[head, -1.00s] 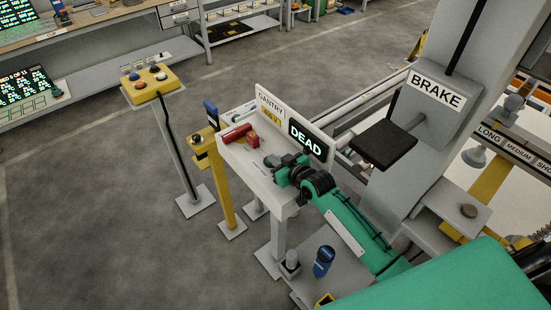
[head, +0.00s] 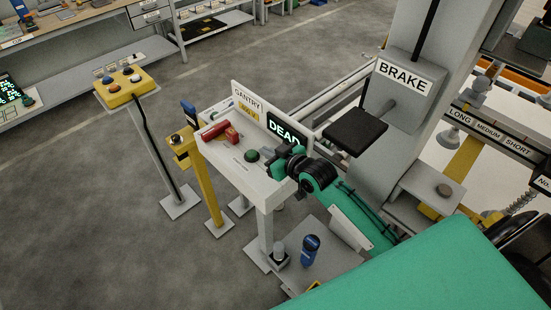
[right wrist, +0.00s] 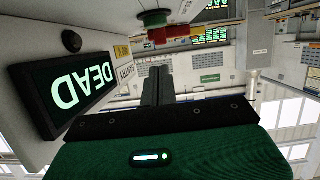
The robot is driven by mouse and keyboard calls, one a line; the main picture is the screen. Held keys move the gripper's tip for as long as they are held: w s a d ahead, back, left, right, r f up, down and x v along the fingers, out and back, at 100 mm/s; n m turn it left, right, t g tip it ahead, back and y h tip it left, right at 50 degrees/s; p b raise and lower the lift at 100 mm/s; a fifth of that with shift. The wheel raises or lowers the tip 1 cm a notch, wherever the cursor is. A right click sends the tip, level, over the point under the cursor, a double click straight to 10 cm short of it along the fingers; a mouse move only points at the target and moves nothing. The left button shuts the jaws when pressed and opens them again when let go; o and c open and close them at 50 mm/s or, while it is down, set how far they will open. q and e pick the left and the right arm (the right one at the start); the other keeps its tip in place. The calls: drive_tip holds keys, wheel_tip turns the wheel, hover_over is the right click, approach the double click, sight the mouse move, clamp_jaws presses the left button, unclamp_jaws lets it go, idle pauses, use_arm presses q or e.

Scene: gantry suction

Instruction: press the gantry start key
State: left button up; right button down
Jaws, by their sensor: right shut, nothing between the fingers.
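The gantry stand (head: 262,192) has a pale sloped top and an upright panel lettered GANTRY. A round green button (head: 252,155) sits on the top and looks like the start key; its label is too small to read. It also shows in the right wrist view (right wrist: 153,18), near the top edge. The display (head: 284,131) reads DEAD and shows upside down in the right wrist view (right wrist: 76,88). My right gripper (head: 272,168) is shut and empty, just right of the green button and apart from it in the picture. My left gripper is not in view.
A red cylindrical part (head: 215,130) lies left of the button on the same top. A yellow post (head: 205,180) and a yellow button box (head: 125,88) on a stand are further left. The BRAKE column (head: 405,90) with a black pad (head: 356,132) rises at right.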

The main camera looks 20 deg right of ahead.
drive_tip(key=shift+b+v, duration=0.4)
drive_tip(key=shift+v, duration=1.4)
